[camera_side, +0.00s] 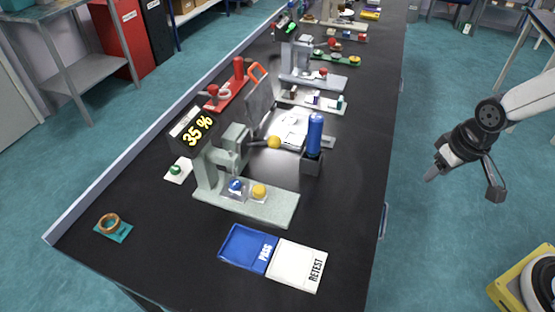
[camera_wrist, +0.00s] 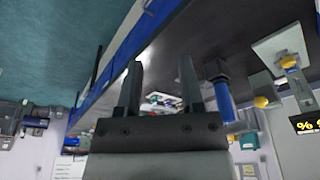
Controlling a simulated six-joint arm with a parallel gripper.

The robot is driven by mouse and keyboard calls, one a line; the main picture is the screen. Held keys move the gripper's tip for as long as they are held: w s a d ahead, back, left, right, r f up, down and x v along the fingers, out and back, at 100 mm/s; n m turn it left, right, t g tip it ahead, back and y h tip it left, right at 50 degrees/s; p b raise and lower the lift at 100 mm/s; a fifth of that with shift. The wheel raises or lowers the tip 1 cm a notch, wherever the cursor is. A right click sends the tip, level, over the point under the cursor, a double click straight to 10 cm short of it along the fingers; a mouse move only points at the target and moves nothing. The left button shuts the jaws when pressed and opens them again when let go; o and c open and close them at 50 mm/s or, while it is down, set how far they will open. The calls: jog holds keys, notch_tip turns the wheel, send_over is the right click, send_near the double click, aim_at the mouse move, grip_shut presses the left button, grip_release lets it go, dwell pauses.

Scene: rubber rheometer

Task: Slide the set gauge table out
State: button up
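The set gauge appears to be the pale green device (camera_side: 208,172) with the "35 %" display (camera_side: 196,131) on the bench. A yellow ball (camera_side: 274,142) ends its side lever. A blue knob (camera_side: 236,185) and a yellow knob (camera_side: 259,191) sit low over its base plate (camera_side: 280,207). The table is probably the small pale part under these knobs; its exact position is unclear. The device also shows at the right of the wrist view, with its display (camera_wrist: 307,123). My gripper (camera_side: 463,184) is open and empty, off the bench's right edge, well away from the device. Its parted fingers (camera_wrist: 160,70) show in the wrist view.
Blue PASS (camera_side: 249,247) and white RETEST (camera_side: 297,265) trays lie in front. Other instruments line the bench behind. Open space lies between my gripper and the bench.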

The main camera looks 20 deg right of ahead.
jog(key=o, duration=0.3)
jog(key=shift+w+a, duration=0.2)
jog(key=shift+w, duration=0.15)
jog(key=g, duration=0.3)
send_over(259, 189)
notch_tip(259, 189, down, 4)
jog(key=shift+d+r, duration=0.15)
jog(key=shift+r, duration=0.1)
jog(key=shift+f, duration=0.15)
jog(key=shift+f, duration=3.75)
